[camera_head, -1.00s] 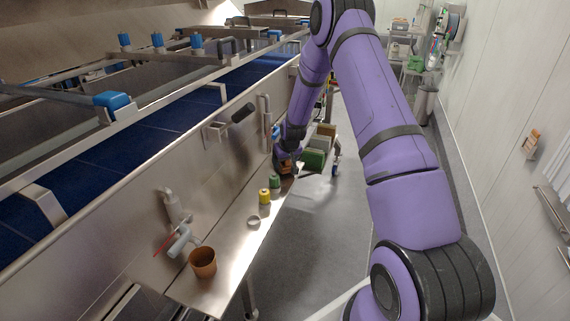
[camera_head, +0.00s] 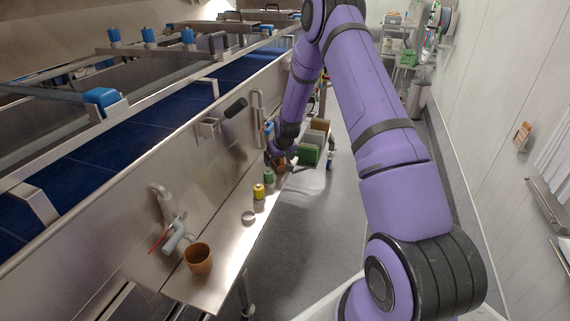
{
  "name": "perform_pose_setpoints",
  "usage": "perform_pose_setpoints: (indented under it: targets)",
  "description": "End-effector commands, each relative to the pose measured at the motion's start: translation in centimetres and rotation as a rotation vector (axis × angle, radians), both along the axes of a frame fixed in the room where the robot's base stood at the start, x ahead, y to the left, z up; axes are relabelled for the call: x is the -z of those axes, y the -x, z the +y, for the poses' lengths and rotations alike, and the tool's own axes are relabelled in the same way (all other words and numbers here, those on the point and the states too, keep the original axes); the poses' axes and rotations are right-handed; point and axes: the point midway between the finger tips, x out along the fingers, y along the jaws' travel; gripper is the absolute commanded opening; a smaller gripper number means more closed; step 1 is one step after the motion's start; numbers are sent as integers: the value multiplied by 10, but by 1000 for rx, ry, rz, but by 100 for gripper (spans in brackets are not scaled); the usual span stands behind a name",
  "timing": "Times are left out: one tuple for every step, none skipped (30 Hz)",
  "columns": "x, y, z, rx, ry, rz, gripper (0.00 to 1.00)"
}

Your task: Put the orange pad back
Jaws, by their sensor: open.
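A small orange-brown piece (camera_head: 280,161) shows at the far end of the steel bench, right by my gripper; it is too small to tell if it is the orange pad. My gripper (camera_head: 275,158) is open and reaches down over that end of the bench. The fingers are tiny and partly hidden by my wrist, so I cannot tell whether they touch the piece. Another orange-brown item (camera_head: 522,132) is on the white wall at the right, out of the arm's immediate area.
On the steel bench (camera_head: 222,255) stand a brown cup (camera_head: 198,258), a ring (camera_head: 248,218), a yellow container (camera_head: 258,191) and a green one (camera_head: 268,175). A green bin (camera_head: 309,155) stands beyond. The conveyor (camera_head: 110,150) runs along the left. The grey floor (camera_head: 315,230) is clear.

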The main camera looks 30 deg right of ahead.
Motion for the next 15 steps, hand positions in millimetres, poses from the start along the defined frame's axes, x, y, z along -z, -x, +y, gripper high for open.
perform_pose_setpoints:
  targets:
    - [-5, 2, 0, 0, 0, -1, 93]
    - [-9, 3, 0, 0, 0, -2, 93]
    - [-14, 4, 0, 0, 1, -2, 93]
    - [-18, 7, 1, 0, 0, -2, 93]
    - [-23, 9, 1, 0, 0, -2, 93]
    - [-30, 11, 1, 0, 1, -3, 93]
    - [-27, 20, 2, 1, -1, 2, 93]
    - [-27, 27, 3, 2, -1, 2, 93]
    - [-27, 36, 4, 2, -1, 3, 93]
    - [-26, 42, 4, 2, 0, 2, 93]
    - [-26, 48, 5, 2, 0, 2, 93]
    - [-26, 57, 7, 1, -1, 2, 93]
    - [-27, 63, 8, 1, -1, 1, 93]
    - [-27, 69, 8, 1, -1, 2, 93]
    - [-26, 78, 9, 0, 0, 2, 93]
